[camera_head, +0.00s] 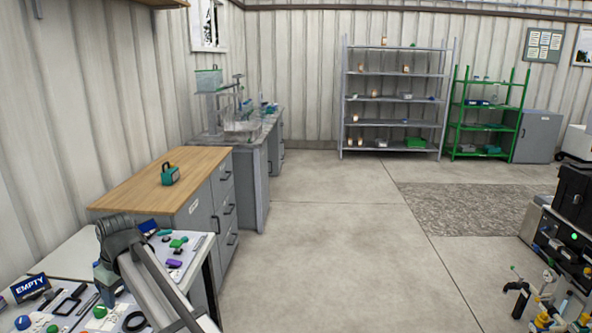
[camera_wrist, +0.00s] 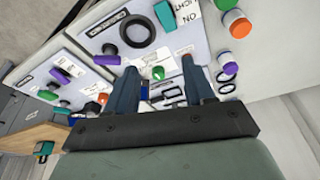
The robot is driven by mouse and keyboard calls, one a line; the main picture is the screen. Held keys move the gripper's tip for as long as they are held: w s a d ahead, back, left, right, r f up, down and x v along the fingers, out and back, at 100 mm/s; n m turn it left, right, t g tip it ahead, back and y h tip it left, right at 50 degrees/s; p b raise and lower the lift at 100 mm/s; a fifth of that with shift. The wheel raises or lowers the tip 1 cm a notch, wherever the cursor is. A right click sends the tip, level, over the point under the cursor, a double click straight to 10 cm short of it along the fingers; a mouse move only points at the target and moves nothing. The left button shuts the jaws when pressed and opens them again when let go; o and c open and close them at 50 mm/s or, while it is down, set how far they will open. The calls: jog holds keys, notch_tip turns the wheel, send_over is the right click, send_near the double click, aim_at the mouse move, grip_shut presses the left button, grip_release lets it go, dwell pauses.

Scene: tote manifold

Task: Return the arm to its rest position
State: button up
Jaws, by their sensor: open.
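My gripper (camera_wrist: 160,80) is open in the wrist view, its two dark blue fingers apart with nothing held between them. It is over a white table with labelled panels and small coloured parts. A green knob (camera_wrist: 158,73) shows between the fingers, behind them; whether either finger touches anything is hard to tell. In the head view my grey arm (camera_head: 155,280) reaches up from the bottom edge over the table at the lower left, bent at its upper joint. The gripper's fingers cannot be made out clearly there.
The white table (camera_head: 75,252) holds several knobs, rings and an EMPTY sign (camera_head: 30,288). Behind it stands a wood-topped cabinet (camera_head: 130,190) with a teal box (camera_head: 171,176). Equipment (camera_head: 560,250) stands at the right. The floor (camera_head: 330,260) between is clear.

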jog(key=s+d+f+m+h, duration=0.2)
jog(key=d+f+m, duration=0.2)
jog(key=d+f, duration=1.4)
jog(key=s+d+f+m+h, duration=0.1)
jog(key=s+d+f+m, duration=0.25)
jog(key=d+f, duration=1.35)
jog(key=s+d+f+m+g, duration=0.3)
jog(key=s+d+f, duration=0.7)
jog(key=d, duration=0.5)
jog(key=s+d+f+m+g, duration=0.4)
jog(key=s+d+f, duration=0.7)
jog(key=s+d, duration=0.3)
jog(key=shift+d+g, duration=0.3)
jog(key=shift+d, duration=0.1)
jog(key=shift+s+f, duration=0.1)
